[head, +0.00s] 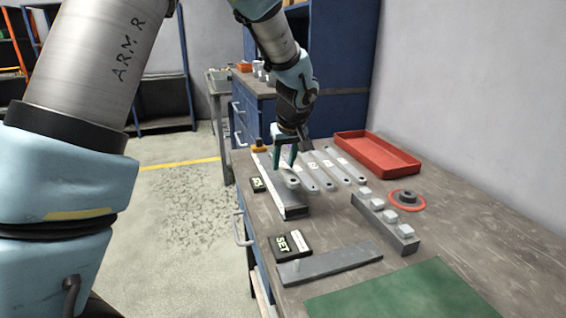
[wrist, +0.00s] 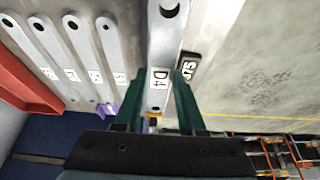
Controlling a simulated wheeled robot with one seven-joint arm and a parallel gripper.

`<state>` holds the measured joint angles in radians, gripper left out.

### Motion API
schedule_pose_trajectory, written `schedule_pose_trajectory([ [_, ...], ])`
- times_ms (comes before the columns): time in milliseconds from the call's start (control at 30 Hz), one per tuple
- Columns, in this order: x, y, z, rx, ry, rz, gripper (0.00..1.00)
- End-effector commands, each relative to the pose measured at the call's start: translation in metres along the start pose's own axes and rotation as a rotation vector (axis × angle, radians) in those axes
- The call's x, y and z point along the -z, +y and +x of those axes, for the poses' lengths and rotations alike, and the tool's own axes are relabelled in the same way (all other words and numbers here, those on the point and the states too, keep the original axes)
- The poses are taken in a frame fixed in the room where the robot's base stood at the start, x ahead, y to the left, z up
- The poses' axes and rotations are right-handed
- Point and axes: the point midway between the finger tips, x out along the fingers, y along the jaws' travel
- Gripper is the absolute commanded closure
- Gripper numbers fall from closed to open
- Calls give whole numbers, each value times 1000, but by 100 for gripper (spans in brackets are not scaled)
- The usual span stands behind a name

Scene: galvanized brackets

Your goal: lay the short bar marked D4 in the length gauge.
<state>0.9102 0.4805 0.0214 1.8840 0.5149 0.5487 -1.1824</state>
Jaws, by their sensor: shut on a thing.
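My gripper (head: 285,166) is over the bench and shut on the short bar marked D4. In the wrist view the D4 bar (wrist: 160,52) lies between the fingers (wrist: 157,92), its label facing the camera and a hole near its top end. In the head view the length gauge (head: 293,211), a long grey channel, lies under and beside the gripper. The held bar runs roughly along it. I cannot tell whether the bar touches the gauge floor or hangs just above it.
Several similar marked bars (head: 325,171) lie side by side right of the gauge. A red tray (head: 376,153), a block with pale cubes (head: 385,222), a red ring with a dark part (head: 406,199), a SET plate (head: 290,245) and a green mat (head: 400,295) share the bench.

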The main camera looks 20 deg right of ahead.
Motion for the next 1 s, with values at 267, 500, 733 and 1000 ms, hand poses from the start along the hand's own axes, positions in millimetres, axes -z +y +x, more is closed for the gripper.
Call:
schedule_pose_trajectory([
  [267, -5, 0, 14, 0, 0, -1, 100],
  [500, -12, -1, 29, 0, 0, 1, 100],
  [733, -18, -1, 44, 0, 0, -1, 100],
  [1000, -24, 0, 59, -1, 1, 1, 100],
])
